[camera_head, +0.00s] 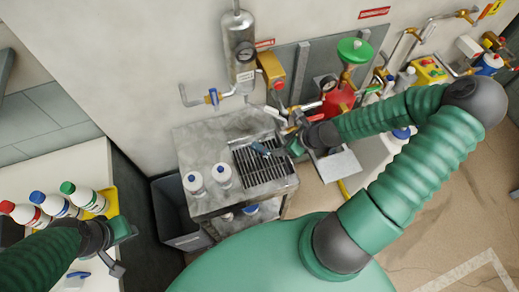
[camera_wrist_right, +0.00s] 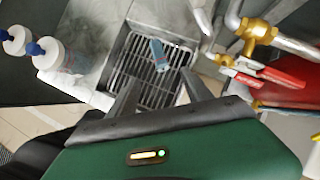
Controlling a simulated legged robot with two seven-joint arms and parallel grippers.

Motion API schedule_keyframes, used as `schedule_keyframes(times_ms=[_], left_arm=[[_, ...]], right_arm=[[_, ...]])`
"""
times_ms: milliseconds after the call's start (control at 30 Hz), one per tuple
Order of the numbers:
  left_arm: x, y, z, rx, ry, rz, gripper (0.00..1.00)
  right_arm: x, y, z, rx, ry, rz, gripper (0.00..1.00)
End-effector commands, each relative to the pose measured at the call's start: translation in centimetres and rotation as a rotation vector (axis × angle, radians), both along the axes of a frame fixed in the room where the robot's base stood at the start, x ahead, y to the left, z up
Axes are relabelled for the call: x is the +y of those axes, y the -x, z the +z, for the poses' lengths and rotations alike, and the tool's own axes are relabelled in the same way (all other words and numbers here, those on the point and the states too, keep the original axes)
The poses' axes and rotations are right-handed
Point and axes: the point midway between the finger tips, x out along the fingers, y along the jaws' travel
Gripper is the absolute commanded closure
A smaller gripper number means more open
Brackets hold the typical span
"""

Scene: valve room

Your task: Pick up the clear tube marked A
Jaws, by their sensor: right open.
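A small clear-blue tube (camera_wrist_right: 159,55) lies on the dark slotted grate (camera_wrist_right: 150,82) in the right wrist view. Its letter cannot be read. In the head view a small blue piece, likely the same tube (camera_head: 261,149), shows on the grate (camera_head: 262,168). My right gripper (camera_wrist_right: 160,92) is open, with its two fingers on either side below the tube in the wrist view, and nothing between them. In the head view my right gripper (camera_head: 288,142) is at the grate's upper right, partly hidden by its wrist. My left gripper (camera_head: 122,246) is far left, by the white counter.
Brass valve piping with a red handle (camera_wrist_right: 275,73) is close on the right. Several capped bottles (camera_head: 88,198) stand at the left counter.

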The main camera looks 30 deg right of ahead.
Motion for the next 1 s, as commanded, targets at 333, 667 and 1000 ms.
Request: schedule_keyframes(times_ms=[333, 667, 1000], left_arm=[[0.0, 0.0, -0.6, 0.0, 0.0, 0.0, 0.64], [0.0, 0.0, 0.3, 0.0, 0.0, 0.0, 0.64], [0.0, 0.0, 0.2, 0.0, 0.0, 0.0, 0.64]], right_arm=[[1.7, -4.3, -7.3, 0.002, -0.004, 0.004, 0.42], [3.3, -7.0, -10.6, 0.003, -0.001, 0.004, 0.42], [3.3, -7.9, -12.2, 0.001, 0.0, 0.004, 0.42]])
